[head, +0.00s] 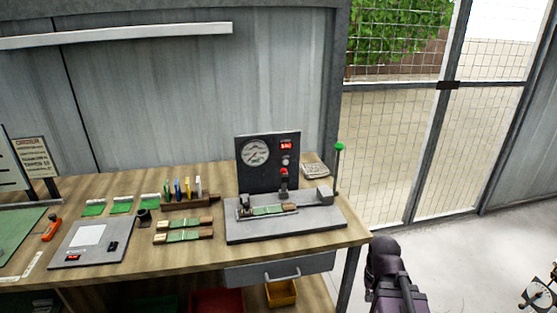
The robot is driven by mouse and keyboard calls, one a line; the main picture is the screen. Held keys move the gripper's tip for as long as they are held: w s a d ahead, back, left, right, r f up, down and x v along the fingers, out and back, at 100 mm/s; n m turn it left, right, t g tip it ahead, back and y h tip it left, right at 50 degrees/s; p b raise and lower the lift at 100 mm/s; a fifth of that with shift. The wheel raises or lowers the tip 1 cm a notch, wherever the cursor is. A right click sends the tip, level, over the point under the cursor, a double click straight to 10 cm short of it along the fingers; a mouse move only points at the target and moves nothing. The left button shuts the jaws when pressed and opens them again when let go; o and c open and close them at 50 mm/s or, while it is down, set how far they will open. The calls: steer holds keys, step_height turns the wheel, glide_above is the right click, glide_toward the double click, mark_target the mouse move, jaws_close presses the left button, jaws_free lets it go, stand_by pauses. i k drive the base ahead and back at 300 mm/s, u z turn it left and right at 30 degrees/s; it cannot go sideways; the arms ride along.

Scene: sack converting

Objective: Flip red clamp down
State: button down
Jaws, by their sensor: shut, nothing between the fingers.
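The red clamp (284,172) is a small red-topped part at the middle of the grey test fixture (315,225), in front of its black gauge panel (255,178). It appears to stand upright, above a green strip-shaped piece (268,210) lying in the fixture's bed. The clamp is too small to tell its exact angle or whether it touches the piece. A dark purple part of my arm rises at the lower right, beyond the bench's right end.
Left of the fixture, the wooden bench (215,255) holds strip pieces (183,237), a rack of coloured tools (188,195) and a grey scale-like plate (88,243). Open floor (465,255) lies to the right.

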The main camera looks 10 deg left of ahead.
mark_target(284, 179)
steer(key=u, duration=0.2)
steer(key=i, duration=0.85)
steer(key=u, duration=0.45)
